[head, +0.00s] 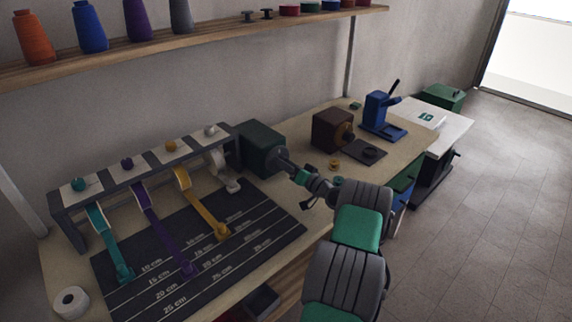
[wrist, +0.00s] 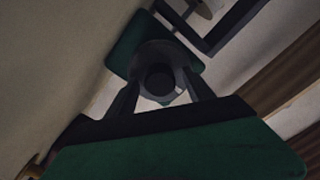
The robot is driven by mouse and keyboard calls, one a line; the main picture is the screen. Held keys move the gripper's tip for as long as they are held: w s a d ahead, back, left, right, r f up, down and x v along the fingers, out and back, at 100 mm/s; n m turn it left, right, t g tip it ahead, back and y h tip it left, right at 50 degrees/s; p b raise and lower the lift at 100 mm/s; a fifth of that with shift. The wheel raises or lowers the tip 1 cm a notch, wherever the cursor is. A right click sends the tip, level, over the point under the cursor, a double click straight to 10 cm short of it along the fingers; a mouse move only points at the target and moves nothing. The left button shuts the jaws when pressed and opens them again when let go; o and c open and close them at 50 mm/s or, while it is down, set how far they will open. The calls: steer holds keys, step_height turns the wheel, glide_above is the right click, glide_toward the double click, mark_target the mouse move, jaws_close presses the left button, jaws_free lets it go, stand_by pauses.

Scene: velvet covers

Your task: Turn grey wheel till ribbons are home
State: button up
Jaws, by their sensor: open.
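The grey wheel (head: 284,155) sits on the right side of a dark green box (head: 258,142) at the rack's right end. My gripper (head: 292,168) is at the wheel, partly hiding it. In the wrist view my open fingers (wrist: 160,92) stand on either side of the dark round wheel (wrist: 158,68); I cannot tell whether they touch it. From the rack (head: 147,160), a teal ribbon (head: 108,243), a purple ribbon (head: 165,234) and a yellow ribbon (head: 202,211) run down onto the mat. A white ribbon (head: 222,167) ends close to the rack.
The dark mat (head: 262,222) has lines marked in centimetres. A white roll (head: 71,301) lies at the front left. A brown box (head: 333,129) and a blue press (head: 382,113) stand to the right. A shelf (head: 130,48) with spools hangs above. Open floor lies right.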

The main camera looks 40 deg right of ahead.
jaws_close()
stand_by(0.6)
steer(key=m+b, duration=0.3)
steer(key=m, duration=0.1)
steer(key=shift+f+m, duration=0.15)
steer(key=shift+m, duration=0.15)
steer(key=m+b, duration=0.1)
steer(key=m, duration=1)
steer(key=shift+m+p, duration=0.35)
steer(key=shift+m, duration=0.05)
steer(key=m+p, duration=0.1)
steer(key=m, duration=0.4)
steer(key=shift+m, duration=0.3)
